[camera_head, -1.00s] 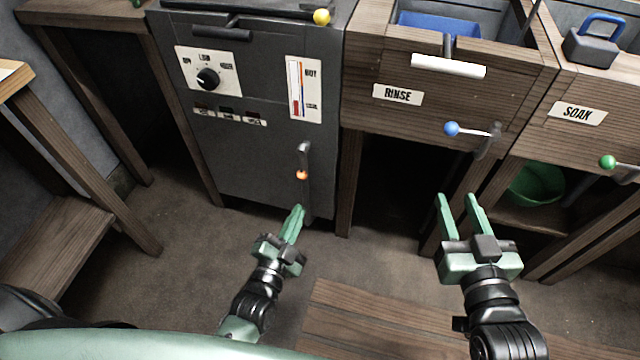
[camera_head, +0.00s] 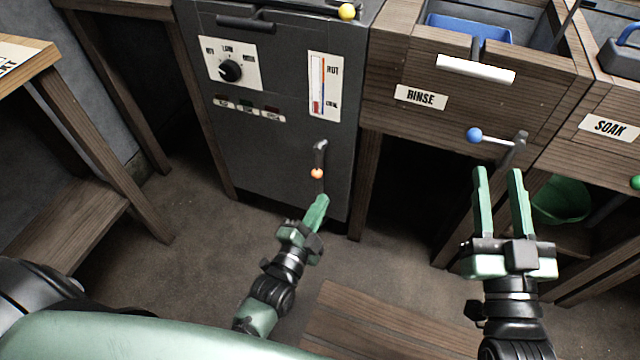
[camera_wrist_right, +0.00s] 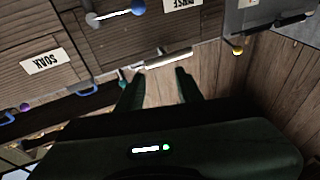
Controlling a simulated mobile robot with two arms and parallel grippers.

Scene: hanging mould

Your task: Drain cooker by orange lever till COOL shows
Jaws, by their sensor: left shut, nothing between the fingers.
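The cooker (camera_head: 275,160) is a dark grey cabinet at the upper middle of the head view. Its orange-knobbed lever (camera_head: 317,173) hangs down on the lower right of the front. My left gripper (camera_head: 319,200) is shut and empty, with its tips just below the orange knob in the picture; whether they touch the lever cannot be told. The gauge (camera_head: 324,87) has HOT at the top and a label at the bottom that reads like COOL. A red mark sits low on it. My right gripper (camera_head: 500,172) is open and empty, in front of the RINSE unit.
A yellow knob (camera_head: 347,11) is on top of the cooker. A dial (camera_head: 230,70) and small lamps (camera_head: 248,107) are on its front. The wooden RINSE unit (camera_head: 400,115) has a blue-knobbed lever (camera_head: 475,135). A wooden bench (camera_head: 370,325) lies low in front. Floor between is clear.

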